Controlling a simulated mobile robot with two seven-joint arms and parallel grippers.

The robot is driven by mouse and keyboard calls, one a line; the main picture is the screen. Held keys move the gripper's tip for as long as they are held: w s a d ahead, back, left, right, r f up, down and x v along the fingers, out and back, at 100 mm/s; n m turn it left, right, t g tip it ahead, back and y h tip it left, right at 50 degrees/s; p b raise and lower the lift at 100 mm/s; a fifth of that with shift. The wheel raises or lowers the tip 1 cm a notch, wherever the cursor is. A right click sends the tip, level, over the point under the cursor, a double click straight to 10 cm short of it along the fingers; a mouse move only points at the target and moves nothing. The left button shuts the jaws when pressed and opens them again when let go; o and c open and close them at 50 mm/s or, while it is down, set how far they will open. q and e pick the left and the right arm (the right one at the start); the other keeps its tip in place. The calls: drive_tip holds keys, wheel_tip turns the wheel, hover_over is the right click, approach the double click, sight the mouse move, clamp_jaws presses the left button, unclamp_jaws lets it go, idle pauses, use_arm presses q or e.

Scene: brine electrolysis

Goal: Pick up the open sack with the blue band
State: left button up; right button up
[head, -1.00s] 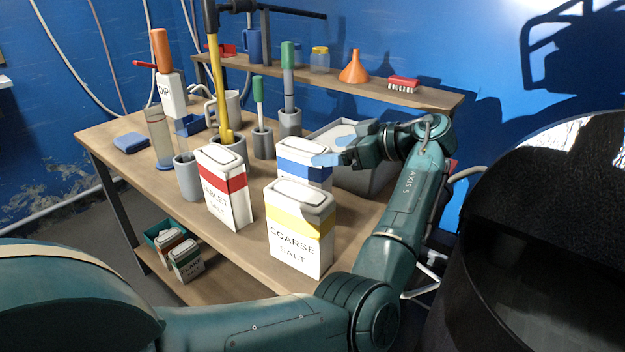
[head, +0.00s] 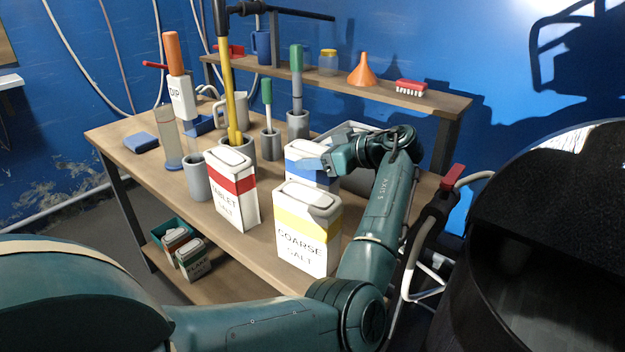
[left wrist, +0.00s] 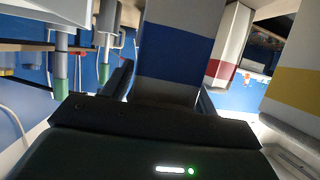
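The white sack with the blue band (head: 301,170) stands on the bench behind the yellow-banded coarse salt sack (head: 307,228), which hides its lower part. My left gripper (head: 318,160) is at its upper right side in the head view and covers part of the band. In the left wrist view the blue-banded sack (left wrist: 178,45) lies between the two fingers of my left gripper (left wrist: 165,92). A gap shows by the left finger, so the fingers look open around the sack. Contact at the right finger is unclear. My right gripper is not in view.
The red-banded tablet salt sack (head: 231,190) stands close to the left. Grey holders with green-handled tools (head: 297,122) stand behind. A grey bin (head: 352,130) is partly hidden behind my left arm. A raised shelf (head: 435,100) runs along the back.

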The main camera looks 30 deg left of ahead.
use_arm(q)
clamp_jaws()
idle(0.4)
drive_tip(key=shift+r, duration=0.2)
